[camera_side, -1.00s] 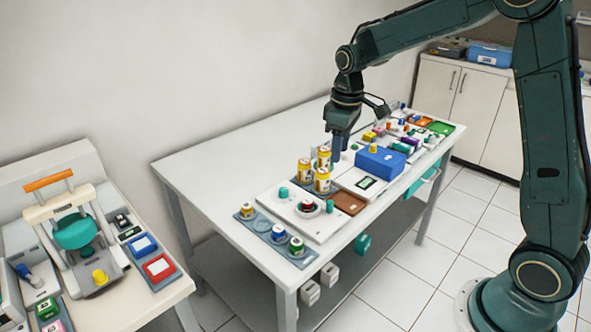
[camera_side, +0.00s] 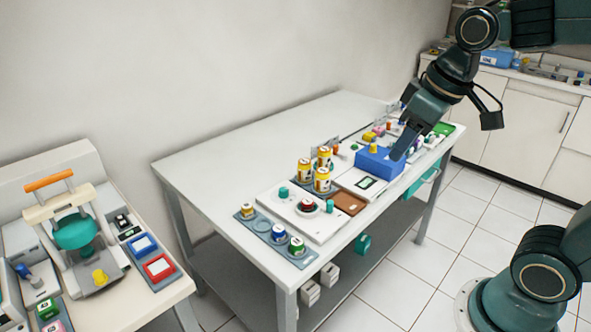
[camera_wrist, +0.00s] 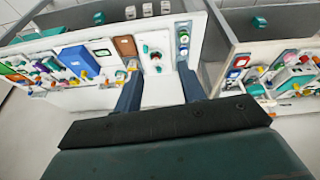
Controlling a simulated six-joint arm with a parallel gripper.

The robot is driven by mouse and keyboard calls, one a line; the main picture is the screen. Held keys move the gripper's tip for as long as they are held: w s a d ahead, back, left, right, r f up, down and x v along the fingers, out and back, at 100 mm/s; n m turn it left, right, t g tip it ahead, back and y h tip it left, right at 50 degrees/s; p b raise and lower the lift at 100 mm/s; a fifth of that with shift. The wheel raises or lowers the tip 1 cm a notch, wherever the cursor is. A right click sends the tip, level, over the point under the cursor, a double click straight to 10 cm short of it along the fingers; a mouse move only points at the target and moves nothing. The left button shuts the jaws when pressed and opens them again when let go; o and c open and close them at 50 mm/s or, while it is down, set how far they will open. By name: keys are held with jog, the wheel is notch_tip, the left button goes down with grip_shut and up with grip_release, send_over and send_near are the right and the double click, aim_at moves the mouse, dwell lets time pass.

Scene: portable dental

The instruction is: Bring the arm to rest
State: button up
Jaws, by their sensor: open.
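My gripper (camera_side: 405,148) is raised above the right part of the white table (camera_side: 235,140) in the side view, tilted downward. In that view it overlaps the right edge of the blue box (camera_side: 378,161). In the wrist view my gripper (camera_wrist: 158,95) shows two fingers spread apart with nothing between them. The white tabletop (camera_wrist: 160,90) shows beyond and between the fingers. The arm is bent, with its wrist high at the right of the side view.
Several yellow cans (camera_side: 322,180) stand mid-table, beside a white plate device (camera_side: 297,213) and a grey tray of small jars (camera_side: 272,235). A second bench (camera_side: 130,295) with a press-like device (camera_side: 75,235) stands at left. The table's back left is clear.

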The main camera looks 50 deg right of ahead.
jog(key=s+a+f+m+t, duration=0.1)
jog(key=s, duration=0.7)
jog(key=shift+a, duration=0.15)
